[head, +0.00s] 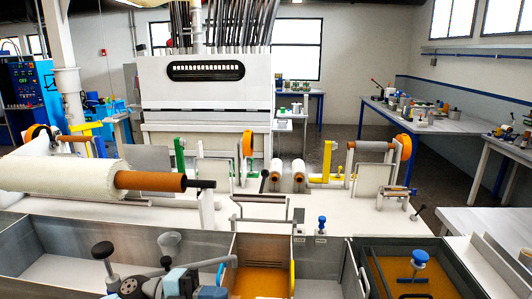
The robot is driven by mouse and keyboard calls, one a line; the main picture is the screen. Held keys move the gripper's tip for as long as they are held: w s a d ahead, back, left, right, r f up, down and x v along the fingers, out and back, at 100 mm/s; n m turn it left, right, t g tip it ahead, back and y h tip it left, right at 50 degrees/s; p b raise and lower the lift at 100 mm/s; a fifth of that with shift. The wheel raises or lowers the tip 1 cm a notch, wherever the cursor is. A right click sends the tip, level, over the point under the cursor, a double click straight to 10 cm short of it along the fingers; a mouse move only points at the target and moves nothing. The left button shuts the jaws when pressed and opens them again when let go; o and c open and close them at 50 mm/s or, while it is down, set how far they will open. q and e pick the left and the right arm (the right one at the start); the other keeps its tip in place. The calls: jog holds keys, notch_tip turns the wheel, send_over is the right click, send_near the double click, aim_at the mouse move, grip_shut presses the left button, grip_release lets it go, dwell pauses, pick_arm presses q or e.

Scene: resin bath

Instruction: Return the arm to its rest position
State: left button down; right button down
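Grey and light-blue arm parts of mine show at the bottom edge, left of centre, in front of the metal baths. I cannot make out gripper fingers among them, so my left gripper is not visible. No part of my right gripper shows either. An amber resin bath (262,280) lies at the bottom centre, just right of these parts. A second amber bath (440,284), with a blue-knobbed tool (419,260) over it, is at the bottom right.
A large white fabric roll (60,174) on an orange core (150,181) spans the left side. Behind the baths, a white bench (370,222) carries rollers and guides. A tall white cabinet (206,92) stands behind it. Grey side tables (425,122) are at the right.

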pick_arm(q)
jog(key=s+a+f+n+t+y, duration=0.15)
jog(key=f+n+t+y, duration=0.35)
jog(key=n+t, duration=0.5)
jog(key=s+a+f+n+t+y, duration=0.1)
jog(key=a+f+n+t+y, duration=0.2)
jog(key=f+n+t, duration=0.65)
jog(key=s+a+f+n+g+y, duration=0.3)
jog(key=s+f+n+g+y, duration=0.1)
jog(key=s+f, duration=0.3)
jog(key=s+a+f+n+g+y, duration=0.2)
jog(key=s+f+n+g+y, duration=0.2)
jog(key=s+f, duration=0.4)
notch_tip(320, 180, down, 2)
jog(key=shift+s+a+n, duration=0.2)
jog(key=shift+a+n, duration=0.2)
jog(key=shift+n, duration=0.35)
